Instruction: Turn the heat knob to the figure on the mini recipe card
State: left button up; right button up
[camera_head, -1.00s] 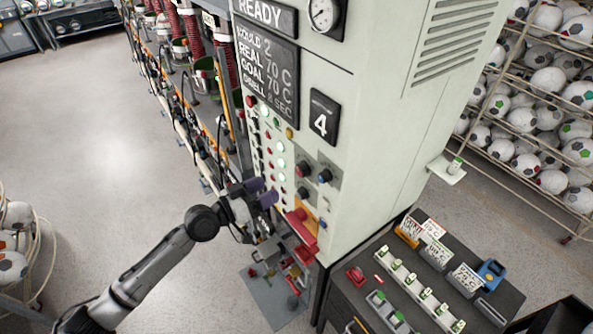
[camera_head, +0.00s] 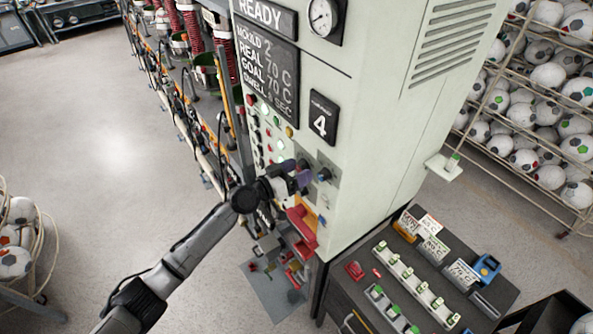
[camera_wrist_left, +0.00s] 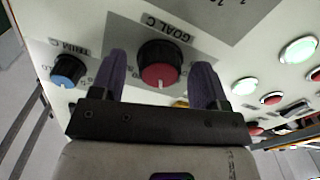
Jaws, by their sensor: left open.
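The heat knob (camera_wrist_left: 160,66), black with a red face and a white pointer line, sits under the label "GOAL C" in the left wrist view. My left gripper (camera_wrist_left: 160,75) is open, with one purple finger on each side of this knob; whether they touch it I cannot tell. In the head view my left gripper (camera_head: 298,176) is at the panel and mostly hides the knob. The display (camera_head: 266,70) reads real 70 C and goal 70 C. Cards stand on the side table: an orange-edged one (camera_head: 407,223), a white one (camera_head: 432,247) and another (camera_head: 462,273); their small print is unclear.
A blue "TRIM C" knob (camera_wrist_left: 68,70) is beside the heat knob, close to one finger. Lit buttons (camera_wrist_left: 298,50) are on the other side. A red part (camera_head: 302,228) juts out below the panel. The side table (camera_head: 335,290) is at lower right.

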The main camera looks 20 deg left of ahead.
pick_arm(q)
jog(key=c, duration=0.9)
jog(key=shift+f+n+b, duration=0.1)
jog(key=shift+n+b, duration=0.35)
jog(key=shift+n, duration=0.35)
jog(key=shift+n+b, duration=0.3)
jog(key=shift+n, duration=1.4)
jog(key=o, duration=0.9)
jog(key=shift+s, duration=0.1)
